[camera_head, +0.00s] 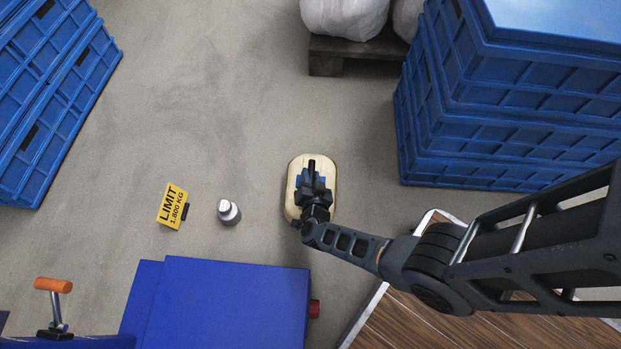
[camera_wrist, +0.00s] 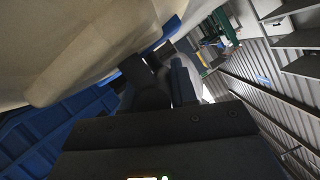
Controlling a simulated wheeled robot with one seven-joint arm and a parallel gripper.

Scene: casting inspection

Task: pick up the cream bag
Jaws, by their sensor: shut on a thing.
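The cream bag (camera_head: 299,170) is a pale, rounded oblong near the middle of the head view. My gripper (camera_head: 312,175) is over its middle, seen from above, and covers part of it. In the wrist view the cream bag (camera_wrist: 75,45) fills the upper left, close to the camera. There my gripper (camera_wrist: 160,75) has its dark fingers against the bag's edge, shut on it. The exact grip is partly hidden. I cannot tell how high the bag is above the floor.
Stacked blue crates (camera_head: 500,130) stand right; more (camera_head: 50,110) stand left. A pallet (camera_head: 350,55) with white sacks (camera_head: 345,15) is at the top. A yellow sign (camera_head: 171,206) and a grey-white bottle (camera_head: 228,212) are on the floor. A wooden surface (camera_head: 420,325) lies lower right.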

